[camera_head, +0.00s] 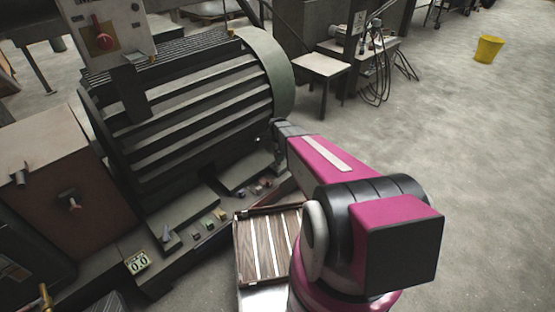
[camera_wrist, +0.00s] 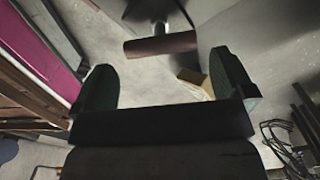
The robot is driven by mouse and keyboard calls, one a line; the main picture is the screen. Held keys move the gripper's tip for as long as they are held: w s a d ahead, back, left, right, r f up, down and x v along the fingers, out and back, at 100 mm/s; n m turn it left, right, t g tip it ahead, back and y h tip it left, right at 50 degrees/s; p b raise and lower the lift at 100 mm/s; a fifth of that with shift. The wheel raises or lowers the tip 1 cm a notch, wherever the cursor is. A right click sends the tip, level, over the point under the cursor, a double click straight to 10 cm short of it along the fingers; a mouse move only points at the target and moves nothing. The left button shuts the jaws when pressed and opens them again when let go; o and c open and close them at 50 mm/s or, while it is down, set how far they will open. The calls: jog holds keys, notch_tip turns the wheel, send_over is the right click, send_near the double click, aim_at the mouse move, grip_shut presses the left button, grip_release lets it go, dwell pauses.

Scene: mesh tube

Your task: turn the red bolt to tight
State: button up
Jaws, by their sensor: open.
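Small coloured pieces lie along the base ledge of the big ribbed motor in the head view. A small reddish piece (camera_head: 267,182) is among them, but it is too small to tell for sure whether it is the red bolt. My magenta arm reaches toward the motor's right end, with its dark end beside the ribbed body (camera_head: 195,105). In the wrist view my gripper (camera_wrist: 160,60) is open, its two dark green fingers wide apart. A brown cylinder (camera_wrist: 160,45) shows beyond the fingers, and I see no red bolt between them.
A slatted wooden tray (camera_head: 240,250) stands beside my arm. A small table (camera_head: 320,66) and yellow bucket (camera_head: 488,49) stand behind. The right floor is clear.

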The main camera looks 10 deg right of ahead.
jog(key=shift+r, duration=2.2)
